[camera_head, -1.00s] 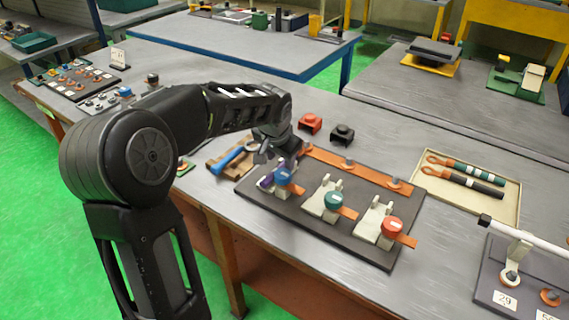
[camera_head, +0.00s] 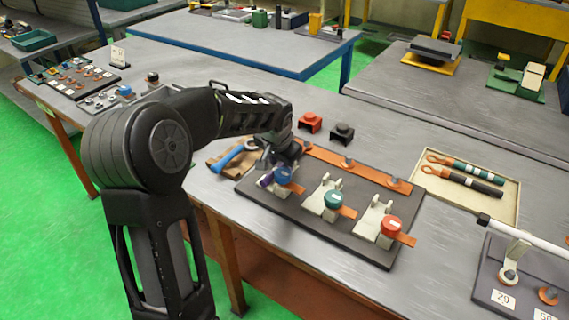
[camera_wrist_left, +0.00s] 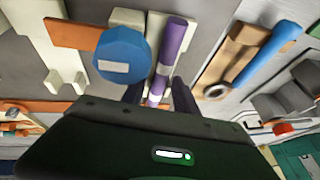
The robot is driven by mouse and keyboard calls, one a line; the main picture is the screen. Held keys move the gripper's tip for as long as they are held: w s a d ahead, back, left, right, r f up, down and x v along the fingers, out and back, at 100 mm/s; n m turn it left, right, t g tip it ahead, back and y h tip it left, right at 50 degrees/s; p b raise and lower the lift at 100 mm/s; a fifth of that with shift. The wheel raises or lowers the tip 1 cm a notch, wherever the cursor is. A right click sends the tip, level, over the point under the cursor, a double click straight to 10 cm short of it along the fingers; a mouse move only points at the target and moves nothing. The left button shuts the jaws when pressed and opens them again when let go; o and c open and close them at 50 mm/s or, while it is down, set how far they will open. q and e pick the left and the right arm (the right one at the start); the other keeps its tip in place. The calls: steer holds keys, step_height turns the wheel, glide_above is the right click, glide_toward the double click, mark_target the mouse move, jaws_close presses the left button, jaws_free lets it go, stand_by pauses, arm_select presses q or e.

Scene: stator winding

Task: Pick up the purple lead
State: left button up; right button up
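The purple lead (camera_wrist_left: 170,50), with white bands, lies in the pale holder beside the blue knob (camera_wrist_left: 122,55). In the head view a bit of the purple lead (camera_head: 266,180) shows just left of the blue knob (camera_head: 282,174); my gripper and the knob hide much of it. My left gripper (camera_wrist_left: 158,92) is open over the lead's near end, one finger on each side, with gaps between fingers and lead. In the head view the left gripper (camera_head: 273,168) is low over the dark board. I cannot tell how deep the fingers reach. My right gripper is not in view.
The dark board (camera_head: 350,240) also bears holders with a green knob (camera_head: 333,199) and a red knob (camera_head: 391,226), and an orange bar (camera_head: 350,165). A blue-handled tool (camera_head: 232,156) lies left. Red (camera_head: 310,122) and black (camera_head: 341,132) blocks stand behind. A tray (camera_head: 470,205) is right.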

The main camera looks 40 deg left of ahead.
mark_target(281, 165)
arm_select(q)
jaws_close()
steer(key=shift+r, duration=0.15)
stand_by(0.4)
step_height(281, 165, up, 10)
stand_by(0.5)
stand_by(0.8)
